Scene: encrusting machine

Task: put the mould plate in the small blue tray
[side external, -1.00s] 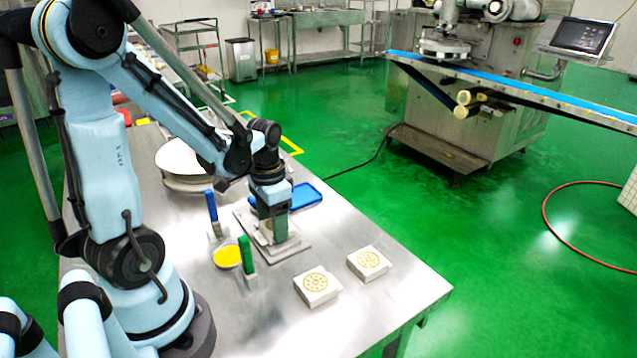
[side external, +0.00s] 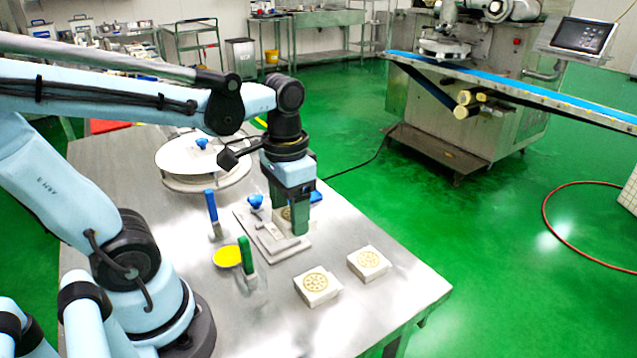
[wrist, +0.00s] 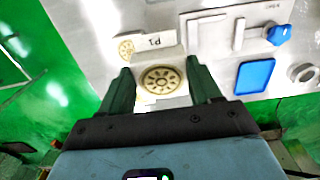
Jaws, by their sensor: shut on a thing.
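The mould plate (wrist: 162,80) is a pale piece with a round brown pattern, held between the green fingers of my gripper (wrist: 160,70) in the wrist view. In the side view my gripper (side external: 289,224) is shut on the mould plate (side external: 286,213), mostly hidden by the fingers, over the far part of a grey plate. I cannot tell the exact gap beneath it. The small blue tray (wrist: 254,77) lies flat to the right in the wrist view and looks empty. In the side view only a bit of the tray (side external: 316,197) shows behind my gripper.
The flat grey plate (side external: 270,243) lies under my gripper, near a blue knob (side external: 256,201). Two white patterned blocks (side external: 316,287) (side external: 368,263) stand front right. Blue- and green-handled scrapers (side external: 211,206) (side external: 245,254) and a yellow dish (side external: 227,257) are left. A round white platter (side external: 190,165) stands behind.

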